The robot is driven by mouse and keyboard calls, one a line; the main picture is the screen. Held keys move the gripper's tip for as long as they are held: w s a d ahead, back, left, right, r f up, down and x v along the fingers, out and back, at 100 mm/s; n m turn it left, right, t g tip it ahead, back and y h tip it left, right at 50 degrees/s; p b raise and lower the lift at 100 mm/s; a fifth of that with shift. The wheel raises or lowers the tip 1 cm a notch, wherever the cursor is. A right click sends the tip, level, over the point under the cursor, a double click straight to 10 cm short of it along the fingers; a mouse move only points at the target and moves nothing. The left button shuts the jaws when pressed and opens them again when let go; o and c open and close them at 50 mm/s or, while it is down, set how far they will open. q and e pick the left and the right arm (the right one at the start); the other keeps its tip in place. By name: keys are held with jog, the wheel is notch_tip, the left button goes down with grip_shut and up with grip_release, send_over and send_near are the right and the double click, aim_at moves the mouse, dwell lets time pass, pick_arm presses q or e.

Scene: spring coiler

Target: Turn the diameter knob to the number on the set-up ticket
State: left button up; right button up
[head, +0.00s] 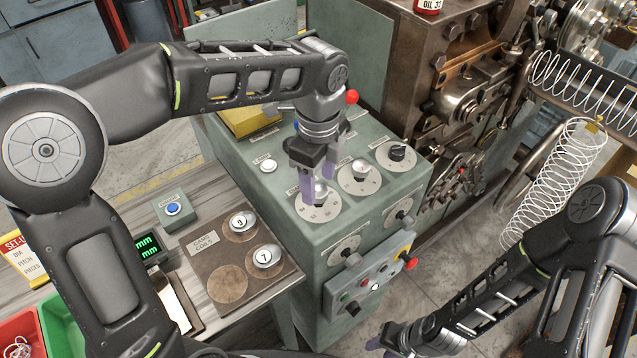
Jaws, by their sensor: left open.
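The set-up ticket (17,250), white with a red heading and a yellow edge, stands at the far left. My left arm covers part of it and its number cannot be read. Three round dials with knobs sit on the green machine's top: a near dial (325,211), a middle dial (360,186) and a far dial (397,155). Their labels are too small to read. My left gripper (318,184) is open, pointing down, with purple fingertips on either side of the near dial's knob (321,194); contact cannot be told. My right gripper (385,342) is low at the bottom, its opening unclear.
A control box (368,278) with buttons juts from the machine's front, below two more dials. A board (208,262) with weights marked 9 and 7 lies on the bench. A blue-button box (174,208) stands behind it. Wire coils (560,180) hang at right.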

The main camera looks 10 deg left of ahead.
aim_at(319, 190)
pick_arm(q)
notch_tip(319, 190, up, 6)
jog(key=shift+r+b, duration=0.15)
jog(key=shift+b, duration=0.25)
dwell(0.3)
